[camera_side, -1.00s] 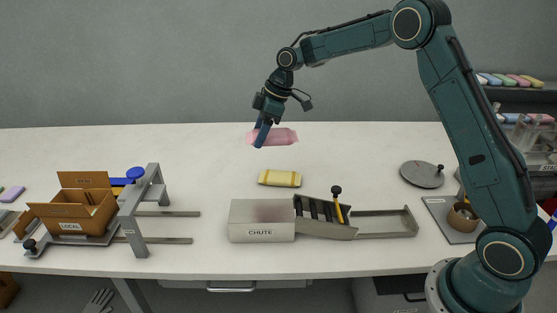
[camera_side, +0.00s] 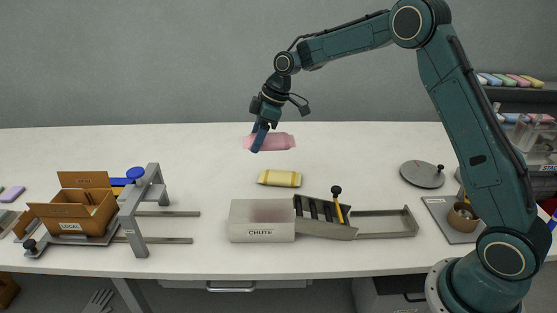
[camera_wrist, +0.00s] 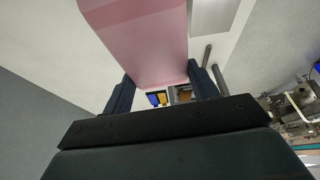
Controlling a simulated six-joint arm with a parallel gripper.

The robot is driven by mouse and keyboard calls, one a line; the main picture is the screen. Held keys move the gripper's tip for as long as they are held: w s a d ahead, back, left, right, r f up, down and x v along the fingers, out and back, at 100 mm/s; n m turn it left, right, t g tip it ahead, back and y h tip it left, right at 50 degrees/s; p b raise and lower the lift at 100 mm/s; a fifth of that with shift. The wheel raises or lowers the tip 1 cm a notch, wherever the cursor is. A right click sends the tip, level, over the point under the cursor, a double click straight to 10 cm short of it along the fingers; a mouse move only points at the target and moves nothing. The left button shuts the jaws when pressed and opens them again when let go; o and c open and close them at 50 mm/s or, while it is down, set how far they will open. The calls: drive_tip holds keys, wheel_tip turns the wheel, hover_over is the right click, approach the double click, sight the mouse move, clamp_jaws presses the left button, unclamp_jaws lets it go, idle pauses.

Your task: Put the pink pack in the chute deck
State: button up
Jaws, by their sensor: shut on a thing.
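The pink pack (camera_side: 279,142) is held above the back middle of the white table, beyond the yellow pack. My gripper (camera_side: 258,144) is shut on it, with the dark blue fingers tilted. In the wrist view the pink pack (camera_wrist: 148,40) fills the upper middle, between the two fingers of my gripper (camera_wrist: 160,88). The chute stands near the front: a pale box labelled CHUTE (camera_side: 246,234), with a sloping grey slatted deck (camera_side: 330,230) joined at its right. The pack is apart from the chute. I see no pack on the slats.
A yellow pack (camera_side: 280,178) lies on the table behind the chute. A grey tray (camera_side: 385,234) adjoins the deck. An upright black-knobbed lever (camera_side: 337,197) stands at the deck. An open brown carton (camera_side: 88,212) and grey frame (camera_side: 146,210) stand left. A grey disc (camera_side: 423,175) lies right.

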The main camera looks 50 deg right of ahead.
hover_over(242, 210)
drive_tip(key=d, duration=0.1)
wheel_tip(242, 210, down, 5)
drive_tip(key=shift+s+a+f+m, duration=0.15)
drive_tip(key=shift+s+m, duration=0.25)
drive_tip(key=shift+s, duration=0.15)
drive_tip(key=shift+f, duration=0.1)
drive_tip(key=shift+f, duration=1.85)
drive_tip(key=shift+f, duration=1.45)
idle(0.4)
drive_tip(key=o, duration=1)
drive_tip(key=shift+o, duration=0.5)
